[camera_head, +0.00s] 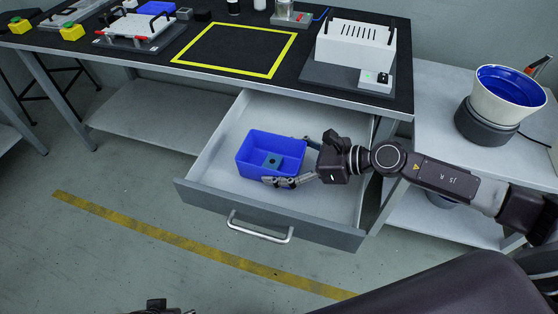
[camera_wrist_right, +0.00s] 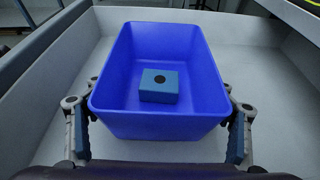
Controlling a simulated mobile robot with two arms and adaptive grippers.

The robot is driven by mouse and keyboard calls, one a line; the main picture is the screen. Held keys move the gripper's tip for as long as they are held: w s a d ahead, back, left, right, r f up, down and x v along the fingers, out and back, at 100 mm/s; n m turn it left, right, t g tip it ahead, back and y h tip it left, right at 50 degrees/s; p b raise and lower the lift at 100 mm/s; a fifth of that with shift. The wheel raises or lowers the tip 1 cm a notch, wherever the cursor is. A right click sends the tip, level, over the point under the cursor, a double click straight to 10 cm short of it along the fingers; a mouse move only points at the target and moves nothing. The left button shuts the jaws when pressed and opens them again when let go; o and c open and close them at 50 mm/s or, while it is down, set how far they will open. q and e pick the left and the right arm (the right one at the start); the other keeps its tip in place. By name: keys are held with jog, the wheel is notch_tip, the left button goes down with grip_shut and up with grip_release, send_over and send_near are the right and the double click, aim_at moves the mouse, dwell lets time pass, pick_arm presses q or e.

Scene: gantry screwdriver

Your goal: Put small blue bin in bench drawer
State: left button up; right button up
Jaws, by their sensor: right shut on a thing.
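The small blue bin (camera_head: 256,146) is inside the open bench drawer (camera_head: 208,190), within its walls and nearer its left side. A small blue-grey block with a dark round spot (camera_wrist_right: 159,86) lies in the bin. My right gripper (camera_head: 290,163) reaches in from the right and is shut on the bin. In the right wrist view the bin (camera_wrist_right: 160,126) sits upright between the two fingers. I cannot tell whether its underside touches the drawer floor. A dark part at the bottom edge of the head view looks like my left gripper (camera_head: 160,308), mostly cut off.
The drawer's front has a metal handle (camera_head: 260,232). The black bench top (camera_head: 150,62) above carries a yellow square outline, a white slotted box (camera_head: 355,48) and fixtures. A white bowl with blue inside (camera_head: 505,95) stands on the right table. Drawer floor right of the bin is clear.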

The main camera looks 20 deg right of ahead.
jog(key=shift+f, duration=0.1)
jog(key=o, duration=1.7)
jog(key=shift+c, duration=0.2)
pick_arm(q)
jog(key=shift+w+r, duration=0.1)
jog(key=shift+r, duration=0.4)
